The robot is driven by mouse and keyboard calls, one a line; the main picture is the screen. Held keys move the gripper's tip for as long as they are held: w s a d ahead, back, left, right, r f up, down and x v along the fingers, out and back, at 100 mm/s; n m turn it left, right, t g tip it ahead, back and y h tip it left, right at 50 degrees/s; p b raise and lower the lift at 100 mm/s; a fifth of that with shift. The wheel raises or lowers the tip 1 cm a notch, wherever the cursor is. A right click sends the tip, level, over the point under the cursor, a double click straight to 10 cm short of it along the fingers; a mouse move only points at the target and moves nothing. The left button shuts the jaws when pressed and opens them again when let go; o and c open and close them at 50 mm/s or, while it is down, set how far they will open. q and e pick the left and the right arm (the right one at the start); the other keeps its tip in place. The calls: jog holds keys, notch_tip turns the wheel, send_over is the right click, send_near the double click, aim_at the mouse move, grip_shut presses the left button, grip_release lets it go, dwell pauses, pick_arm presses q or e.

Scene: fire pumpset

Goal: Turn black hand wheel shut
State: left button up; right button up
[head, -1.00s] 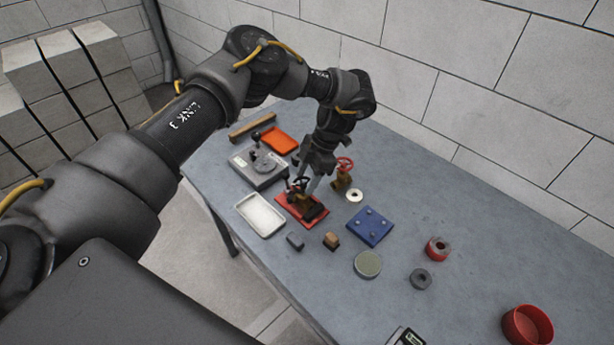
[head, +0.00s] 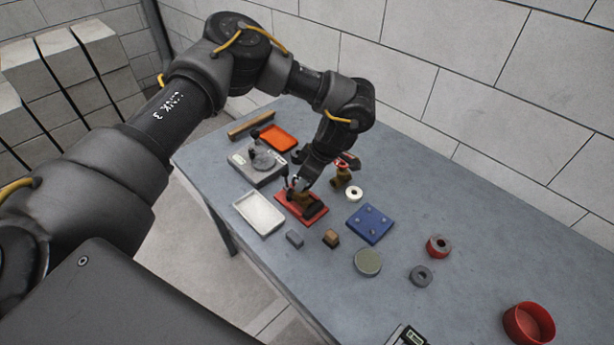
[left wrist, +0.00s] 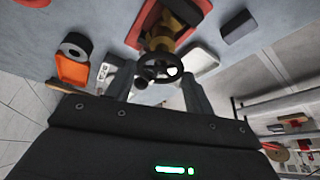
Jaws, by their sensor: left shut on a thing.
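The black hand wheel (left wrist: 160,67) is a spoked ring on a brass-coloured valve (left wrist: 158,38) in the left wrist view. The valve sits on a red base plate (head: 316,216) on the table. My left gripper (head: 297,184) comes down onto the wheel in the head view, with its arm tilted. In the left wrist view its fingers (left wrist: 158,88) stand on either side of the wheel, shut on it. In the head view the gripper hides much of the wheel. My right gripper is not in view.
A brass valve with a red wheel (head: 347,160) stands close behind the gripper. A white tray (head: 259,213), a grey fixture (head: 262,178), an orange tray (head: 279,138) and a blue plate (head: 370,223) lie around.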

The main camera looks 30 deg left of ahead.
pick_arm(q)
jog(key=shift+m, duration=0.4)
jog(key=o, duration=1)
jog(key=shift+b+v, duration=0.95)
jog(key=shift+v, duration=4.4)
jog(key=shift+s, duration=0.2)
